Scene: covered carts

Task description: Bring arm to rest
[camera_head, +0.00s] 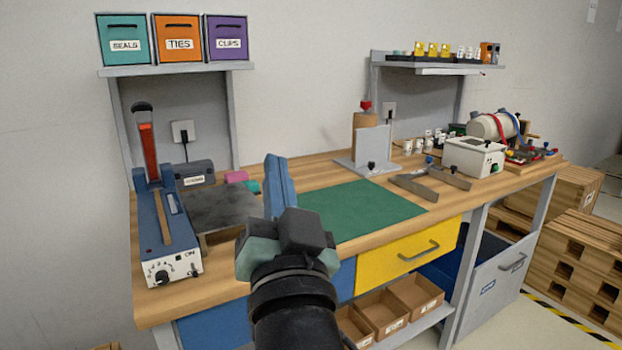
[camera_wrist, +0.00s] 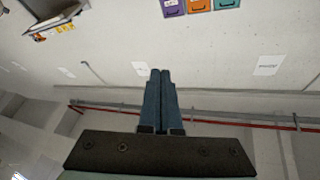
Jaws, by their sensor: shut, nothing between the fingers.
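My gripper (camera_head: 279,180) shows in the head view in front of the workbench, with its blue fingers pointing up and away over the green mat's left edge. Its fingers are shut together with nothing between them. In the wrist view my gripper (camera_wrist: 160,72) also shows shut and empty, pointing at the bare wall. My dark wrist and arm rise from the bottom middle of the head view. The fingers look apart from the bench, though their exact height above it is hard to tell.
The wooden bench (camera_head: 300,173) holds a blue sealing device (camera_head: 165,235) at left, a green mat (camera_head: 362,208) in the middle and a white box device (camera_head: 473,157) at right. Labelled bins (camera_head: 178,38) sit on the shelf. Wooden pallets (camera_head: 575,255) stand right.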

